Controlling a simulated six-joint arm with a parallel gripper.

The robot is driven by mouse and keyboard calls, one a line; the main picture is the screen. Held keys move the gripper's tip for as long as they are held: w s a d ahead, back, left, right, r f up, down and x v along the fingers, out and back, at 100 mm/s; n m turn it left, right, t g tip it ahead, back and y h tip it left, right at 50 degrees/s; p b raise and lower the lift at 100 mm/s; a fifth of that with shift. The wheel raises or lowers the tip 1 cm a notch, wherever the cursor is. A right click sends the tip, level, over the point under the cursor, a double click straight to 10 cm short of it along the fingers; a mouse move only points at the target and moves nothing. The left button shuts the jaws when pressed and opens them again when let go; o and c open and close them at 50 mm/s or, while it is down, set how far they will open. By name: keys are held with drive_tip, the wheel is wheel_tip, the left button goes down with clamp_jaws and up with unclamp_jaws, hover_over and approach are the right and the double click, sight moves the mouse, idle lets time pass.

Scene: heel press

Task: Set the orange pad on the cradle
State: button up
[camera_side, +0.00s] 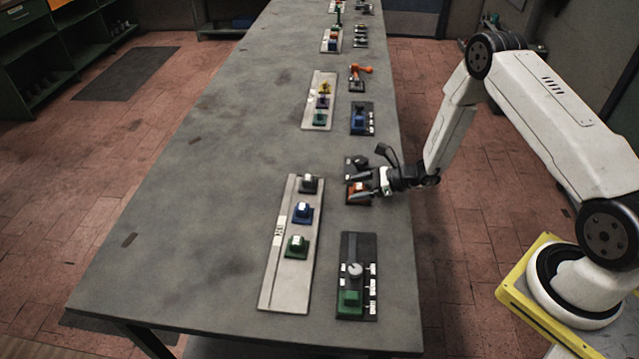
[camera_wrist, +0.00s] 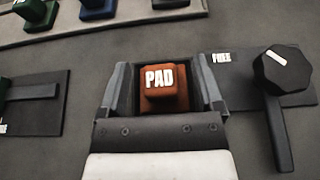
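The orange pad (camera_wrist: 160,90), a small block labelled PAD on a wider base, is between the two fingers of my gripper (camera_wrist: 163,68) in the wrist view. Dark gaps show between the pad and both fingers, so the gripper looks open around it. In the side view the orange pad (camera_side: 355,188) is at the near end of a dark fixture plate (camera_side: 352,164), beside my gripper (camera_side: 370,187). This plate appears to be the cradle's; the seat itself is hidden. I cannot tell whether the pad rests fully on it.
A black knob on a lever (camera_wrist: 282,70) stands on the plate right of my gripper. A pale rack (camera_side: 284,280) holds grey, blue and green pads. A nearer fixture (camera_side: 358,243) carries a green pad. The left of the table is clear.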

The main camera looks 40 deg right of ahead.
drive_tip(key=shift+v, duration=3.9)
